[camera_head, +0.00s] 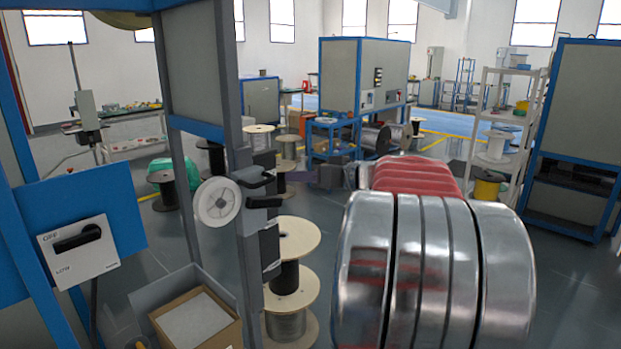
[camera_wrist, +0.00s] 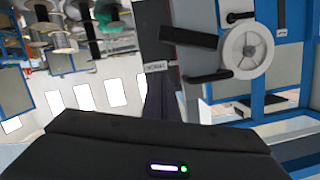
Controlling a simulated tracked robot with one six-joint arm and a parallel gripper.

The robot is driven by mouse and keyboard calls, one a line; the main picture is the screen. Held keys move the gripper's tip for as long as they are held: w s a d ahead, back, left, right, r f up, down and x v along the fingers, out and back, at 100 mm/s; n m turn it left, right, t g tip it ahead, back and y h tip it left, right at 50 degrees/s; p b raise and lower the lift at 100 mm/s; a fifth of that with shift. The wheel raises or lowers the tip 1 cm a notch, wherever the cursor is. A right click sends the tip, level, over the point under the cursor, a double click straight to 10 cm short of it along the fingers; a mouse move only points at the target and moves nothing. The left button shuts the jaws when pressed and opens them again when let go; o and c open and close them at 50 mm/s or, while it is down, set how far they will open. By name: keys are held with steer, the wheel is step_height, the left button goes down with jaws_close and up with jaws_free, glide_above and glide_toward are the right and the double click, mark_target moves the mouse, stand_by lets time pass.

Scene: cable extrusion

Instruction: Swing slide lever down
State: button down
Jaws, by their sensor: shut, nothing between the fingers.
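Two black levers stick out from the dark slide unit on the grey post: an upper one (camera_head: 255,178) and a lower one (camera_head: 264,202). I cannot tell which is the slide lever. They lie roughly level, beside a white reel (camera_head: 217,202). In the wrist view, which looks upside down, the levers show as dark bars (camera_wrist: 190,38) and (camera_wrist: 208,76), left of the reel (camera_wrist: 246,50). My gripper (camera_wrist: 162,98) shows as a dark body with shut fingers at the lower middle. It is empty, and the levers appear beyond it, apart from it.
A box with a black rotary knob (camera_head: 77,239) is on the blue frame at left. A grey bin (camera_head: 150,295) with a cardboard box stands below the reel. Wooden-flanged spools (camera_head: 285,236) stand right of the post. Open floor (camera_head: 572,280) shows at right.

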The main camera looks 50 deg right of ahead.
mark_target(265, 202)
steer(key=f, duration=0.1)
steer(key=w+a+f, duration=0.1)
steer(key=f, duration=0.1)
steer(key=w+f, duration=0.1)
steer(key=shift+w+a+f, duration=0.1)
steer(key=shift+a+f, duration=0.1)
steer(key=shift+a, duration=0.05)
